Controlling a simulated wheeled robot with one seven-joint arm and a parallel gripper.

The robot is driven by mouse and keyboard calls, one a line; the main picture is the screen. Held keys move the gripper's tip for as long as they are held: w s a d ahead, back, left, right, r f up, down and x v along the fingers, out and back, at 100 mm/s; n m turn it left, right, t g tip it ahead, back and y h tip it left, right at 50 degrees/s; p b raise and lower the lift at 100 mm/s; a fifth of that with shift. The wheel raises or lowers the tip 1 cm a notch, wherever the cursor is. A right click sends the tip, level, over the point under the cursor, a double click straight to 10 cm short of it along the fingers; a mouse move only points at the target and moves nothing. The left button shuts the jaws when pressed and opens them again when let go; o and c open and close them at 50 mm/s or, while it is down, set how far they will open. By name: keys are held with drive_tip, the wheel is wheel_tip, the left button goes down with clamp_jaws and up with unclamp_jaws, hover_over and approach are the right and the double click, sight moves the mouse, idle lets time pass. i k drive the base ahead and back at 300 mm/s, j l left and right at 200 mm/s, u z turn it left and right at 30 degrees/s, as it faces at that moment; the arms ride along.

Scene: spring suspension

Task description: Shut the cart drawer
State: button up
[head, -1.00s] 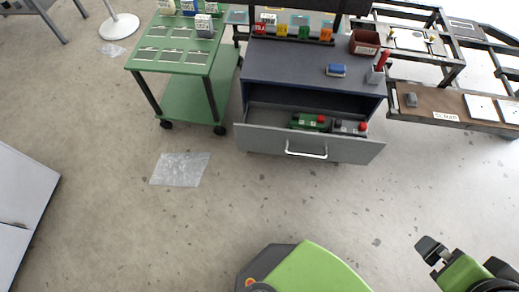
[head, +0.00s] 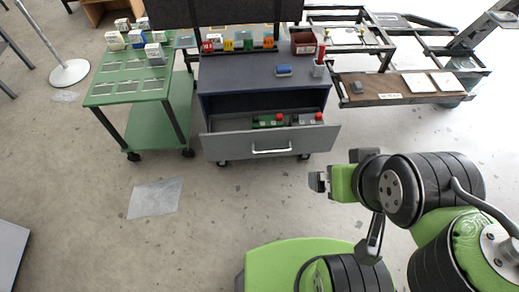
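The cart (head: 222,72) is dark blue-grey and stands ahead at the upper middle of the head view. Its grey drawer (head: 225,146) is pulled out toward me, with a silver bar handle (head: 272,151) on the front. Green and dark grey items with red parts (head: 270,120) lie inside the drawer. My gripper (head: 318,182) is to the right of and nearer than the drawer front, apart from it and pointing left. Its fingers are small and seen from the side, so their opening is unclear.
A green cart (head: 125,92) with boxes stands left of the drawer cart. A rack with a brown shelf (head: 385,90) stands on the right. A translucent sheet (head: 155,198) lies on the floor.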

sight(231, 136)
drive_tip(key=u, duration=0.15)
drive_tip(key=i+j, duration=0.4)
drive_tip(key=i+j+z, duration=0.1)
drive_tip(key=i+j, duration=0.35)
drive_tip(key=j, duration=0.2)
